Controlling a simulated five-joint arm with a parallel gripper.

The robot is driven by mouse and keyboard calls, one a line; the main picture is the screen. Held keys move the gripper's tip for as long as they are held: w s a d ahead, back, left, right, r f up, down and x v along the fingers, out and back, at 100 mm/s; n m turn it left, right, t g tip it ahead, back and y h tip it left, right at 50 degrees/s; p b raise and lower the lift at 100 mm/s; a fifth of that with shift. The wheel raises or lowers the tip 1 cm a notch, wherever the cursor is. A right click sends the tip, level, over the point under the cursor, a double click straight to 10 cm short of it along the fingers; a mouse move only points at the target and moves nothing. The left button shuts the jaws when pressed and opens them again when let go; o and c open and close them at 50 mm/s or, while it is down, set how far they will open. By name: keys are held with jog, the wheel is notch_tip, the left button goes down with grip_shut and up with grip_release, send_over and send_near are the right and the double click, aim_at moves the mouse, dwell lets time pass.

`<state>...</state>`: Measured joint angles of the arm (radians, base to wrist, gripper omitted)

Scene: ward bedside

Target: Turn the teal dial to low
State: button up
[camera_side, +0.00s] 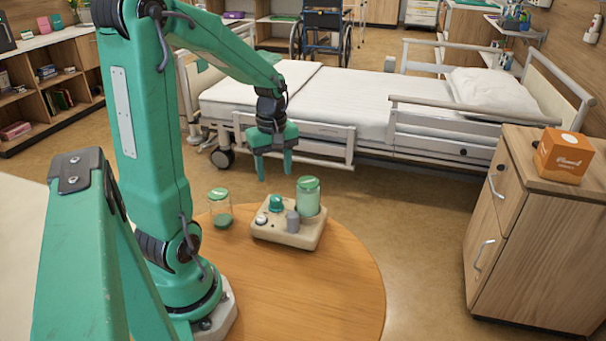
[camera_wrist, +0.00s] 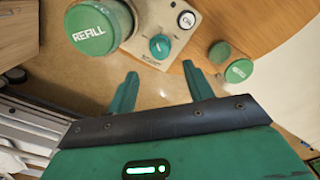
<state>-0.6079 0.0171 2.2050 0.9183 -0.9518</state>
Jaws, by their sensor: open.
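The teal dial (camera_side: 276,202) sits on top of a beige device (camera_side: 272,237) on the round wooden table. In the wrist view the dial (camera_wrist: 160,47) shows a light pointer mark, and small lettering beside it is too small to read. My gripper (camera_side: 275,176) is open and empty above the device, apart from the dial. In the wrist view my gripper's two fingers (camera_wrist: 160,71) are spread, with the dial just beyond the gap between the tips.
The device also carries a green-lidded jar (camera_side: 308,197) marked REFILL, a grey cylinder (camera_side: 293,222) and a white button (camera_wrist: 187,19). A loose green-lidded jar (camera_side: 220,208) stands on the table (camera_side: 320,290) left of the device. The table's front is clear.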

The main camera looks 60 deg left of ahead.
aim_at(276, 197)
jog(key=n, duration=0.4)
jog(key=shift+n, duration=0.4)
jog(key=shift+f, duration=0.1)
jog(key=shift+f, duration=3.75)
jog(key=c, duration=1)
